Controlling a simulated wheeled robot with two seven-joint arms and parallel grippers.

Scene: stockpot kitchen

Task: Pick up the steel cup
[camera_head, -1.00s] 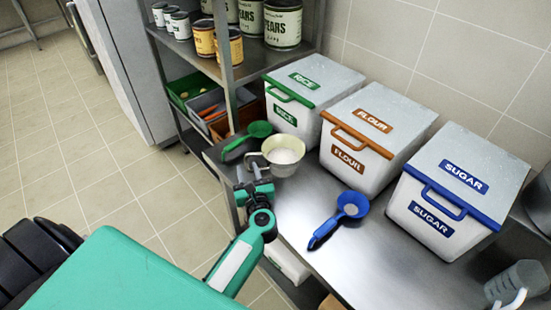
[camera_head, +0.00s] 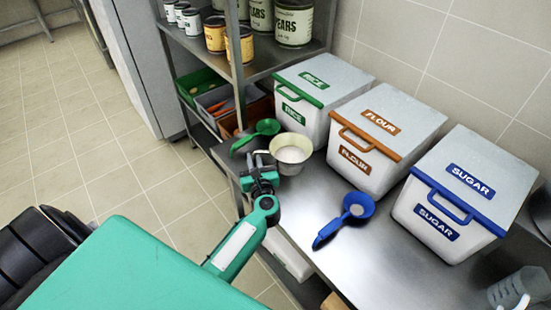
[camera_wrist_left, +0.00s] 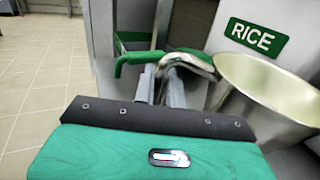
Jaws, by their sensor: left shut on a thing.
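The steel cup (camera_head: 291,160) stands on the steel counter in front of the rice box, with pale contents inside. It also shows at the right of the left wrist view (camera_wrist_left: 268,95), with its looped handle reaching left. My left gripper (camera_head: 261,170) is beside the cup, on its left side. In the left wrist view my left gripper's fingers (camera_wrist_left: 162,82) are shut on the cup's handle, partly hiding it. My right gripper is not in view.
A green scoop (camera_head: 265,129) lies close behind the cup. A blue scoop (camera_head: 355,205) lies to the right. The rice (camera_head: 306,110), flour (camera_head: 370,165) and sugar (camera_head: 450,215) boxes line the wall. A shelf post (camera_head: 235,70) stands near the cup.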

